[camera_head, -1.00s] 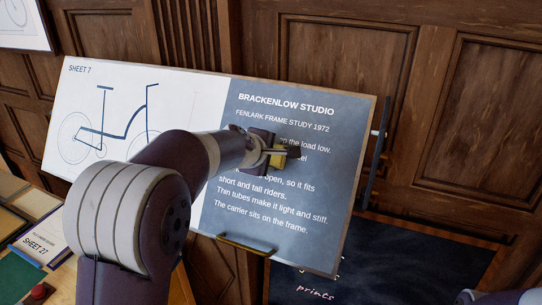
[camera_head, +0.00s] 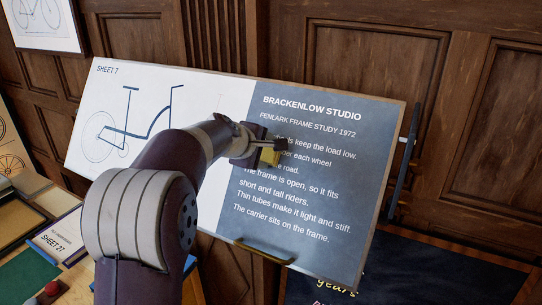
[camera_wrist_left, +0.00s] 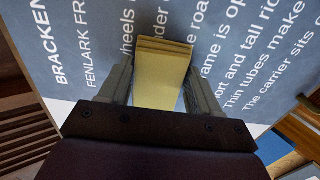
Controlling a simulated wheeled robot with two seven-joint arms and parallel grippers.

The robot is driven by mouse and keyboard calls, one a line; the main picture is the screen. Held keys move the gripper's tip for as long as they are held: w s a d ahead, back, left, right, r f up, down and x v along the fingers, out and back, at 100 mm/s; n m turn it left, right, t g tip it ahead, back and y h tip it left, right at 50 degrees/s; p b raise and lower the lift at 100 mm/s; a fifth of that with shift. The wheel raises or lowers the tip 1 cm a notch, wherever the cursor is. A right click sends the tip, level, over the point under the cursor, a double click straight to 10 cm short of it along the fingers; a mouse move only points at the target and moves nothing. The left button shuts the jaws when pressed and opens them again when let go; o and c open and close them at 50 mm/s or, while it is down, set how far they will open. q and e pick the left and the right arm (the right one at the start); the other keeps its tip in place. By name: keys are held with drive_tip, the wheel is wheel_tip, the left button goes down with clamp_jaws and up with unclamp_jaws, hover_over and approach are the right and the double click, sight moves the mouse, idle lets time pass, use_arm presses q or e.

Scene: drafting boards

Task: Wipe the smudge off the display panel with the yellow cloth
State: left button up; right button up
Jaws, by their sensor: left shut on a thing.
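The display panel (camera_head: 375,125) stands tilted, with a bicycle drawing on its white left part and white text on its grey-blue right part. My left gripper (camera_head: 272,150) is in front of the grey part, over the starts of the upper text lines. It is shut on the yellow cloth (camera_head: 268,157), a folded block. The left wrist view shows the cloth (camera_wrist_left: 162,75) between the two fingers, with its far end at the panel face; I cannot tell whether it touches. I see no smudge; the gripper and cloth hide part of the panel. My right gripper is not in view.
A brass handle (camera_head: 263,252) sits at the panel's lower edge, and a dark bar (camera_head: 405,165) stands at its right edge. A desk with a "SHEET 27" card (camera_head: 58,238) and a red button (camera_head: 52,288) is at lower left. A dark lettered board (camera_head: 430,270) is at lower right.

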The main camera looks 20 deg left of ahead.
use_arm(q)
drive_tip(key=shift+w+a+b, duration=0.2)
drive_tip(key=shift+a+b, duration=0.2)
drive_tip(key=shift+a, duration=2.1)
drive_tip(key=v, duration=0.6)
drive_tip(key=v, duration=0.3)
drive_tip(key=shift+w, duration=0.1)
